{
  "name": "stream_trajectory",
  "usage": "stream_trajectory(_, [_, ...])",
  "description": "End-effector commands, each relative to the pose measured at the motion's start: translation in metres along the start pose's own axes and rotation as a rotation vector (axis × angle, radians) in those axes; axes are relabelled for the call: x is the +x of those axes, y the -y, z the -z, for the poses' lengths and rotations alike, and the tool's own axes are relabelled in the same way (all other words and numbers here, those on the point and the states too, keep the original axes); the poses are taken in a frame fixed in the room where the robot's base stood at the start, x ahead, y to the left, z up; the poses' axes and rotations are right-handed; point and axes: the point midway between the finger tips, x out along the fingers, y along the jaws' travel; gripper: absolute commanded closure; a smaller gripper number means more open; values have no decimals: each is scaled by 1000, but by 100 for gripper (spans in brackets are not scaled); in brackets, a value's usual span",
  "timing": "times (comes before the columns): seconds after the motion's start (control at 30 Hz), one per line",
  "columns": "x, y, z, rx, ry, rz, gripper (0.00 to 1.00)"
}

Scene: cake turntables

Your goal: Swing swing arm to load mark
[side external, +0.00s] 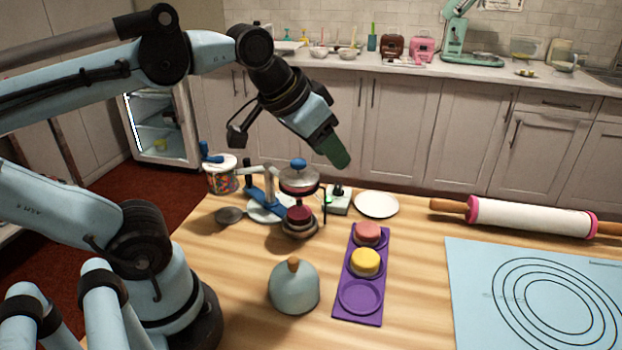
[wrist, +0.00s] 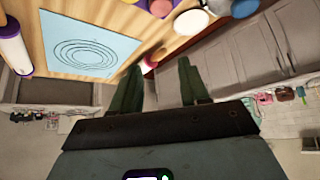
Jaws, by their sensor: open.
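A device with a pale swing arm (side external: 258,171) stands at the back left of the wooden table. Its round head (side external: 299,180) has a blue knob on top and hangs above a dark red disc on a brown turntable (side external: 300,226). A blue bar (side external: 265,201) lies low beside it. I cannot make out a load mark. My gripper (side external: 336,155) is above and right of the device, apart from it, with green fingers pointing down and right. In the wrist view its fingers (wrist: 157,85) are apart with nothing between them.
A purple tray (side external: 361,306) with pink and yellow cakes lies to the right. A blue-grey dome (side external: 293,288) stands in front. A white plate (side external: 376,204), rolling pin (side external: 532,218), blue mat (side external: 470,290) and sprinkle jar (side external: 222,178) are around. Air around my gripper is free.

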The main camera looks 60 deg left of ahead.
Motion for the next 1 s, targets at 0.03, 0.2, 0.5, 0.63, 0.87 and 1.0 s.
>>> stream_trajectory(0.03, [1,12,5,-49,22,25,55])
stream_trajectory(0.2, [1,48,17,-200,99,88,55])
stream_trajectory(0.5, [-1,149,29,-599,276,231,55])
stream_trajectory(0.63, [-3,202,22,-802,359,291,55])
stream_trajectory(0.87, [-9,277,-4,-1092,469,363,55])
stream_trajectory(1.0, [-13,312,-23,-1233,519,392,55])
